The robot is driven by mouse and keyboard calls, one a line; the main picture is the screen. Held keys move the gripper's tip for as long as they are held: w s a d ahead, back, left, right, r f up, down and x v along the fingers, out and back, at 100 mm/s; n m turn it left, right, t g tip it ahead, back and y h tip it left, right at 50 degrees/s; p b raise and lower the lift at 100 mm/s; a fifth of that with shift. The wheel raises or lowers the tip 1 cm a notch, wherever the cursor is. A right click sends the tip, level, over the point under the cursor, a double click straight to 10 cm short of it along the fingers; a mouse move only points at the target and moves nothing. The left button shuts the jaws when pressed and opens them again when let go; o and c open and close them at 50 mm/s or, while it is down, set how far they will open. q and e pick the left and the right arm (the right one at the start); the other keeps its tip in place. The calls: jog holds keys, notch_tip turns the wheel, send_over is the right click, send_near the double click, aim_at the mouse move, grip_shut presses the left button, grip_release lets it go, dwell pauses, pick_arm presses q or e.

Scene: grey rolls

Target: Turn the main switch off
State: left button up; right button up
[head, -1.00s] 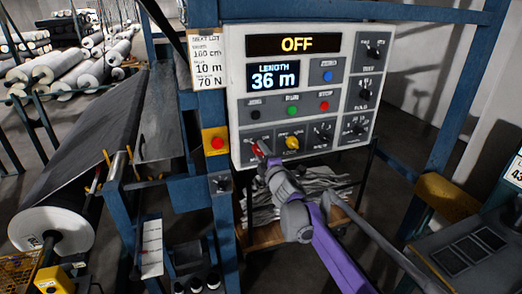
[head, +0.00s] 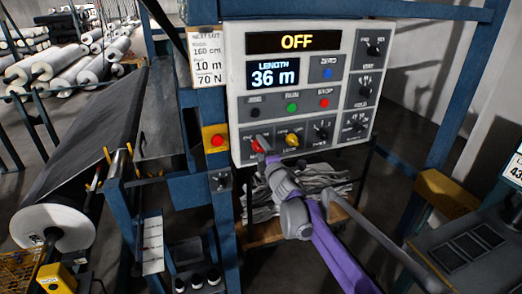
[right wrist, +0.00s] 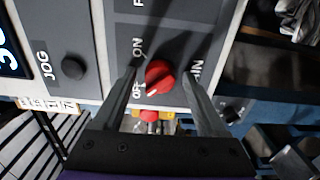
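The main switch is a red knob (head: 259,144) at the lower left of the control panel (head: 236,100). In the right wrist view the red knob (right wrist: 160,76) sits between labels ON and OFF, its white mark pointing down-left, toward OFF. The panel's top display (head: 296,41) reads OFF. My right gripper (head: 265,153) is at the knob. In the right wrist view its fingers (right wrist: 159,82) stand either side of the knob with visible gaps, so it is open and not clamped. My left gripper is not in view.
A yellow knob (head: 292,140) and black knobs sit right of the red one; JOG, RUN and STOP buttons are above. A red button on a yellow box (head: 215,139) is at left on the blue frame. A grey roll (head: 55,225) lies further left.

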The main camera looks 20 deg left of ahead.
jog(key=shift+s, duration=0.1)
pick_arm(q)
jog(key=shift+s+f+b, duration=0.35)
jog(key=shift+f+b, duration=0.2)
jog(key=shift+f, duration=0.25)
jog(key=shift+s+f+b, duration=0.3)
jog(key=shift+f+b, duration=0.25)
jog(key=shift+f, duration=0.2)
pick_arm(e)
jog(key=v, duration=1)
jog(key=shift+s+d, duration=0.25)
jog(key=shift+d, duration=0.05)
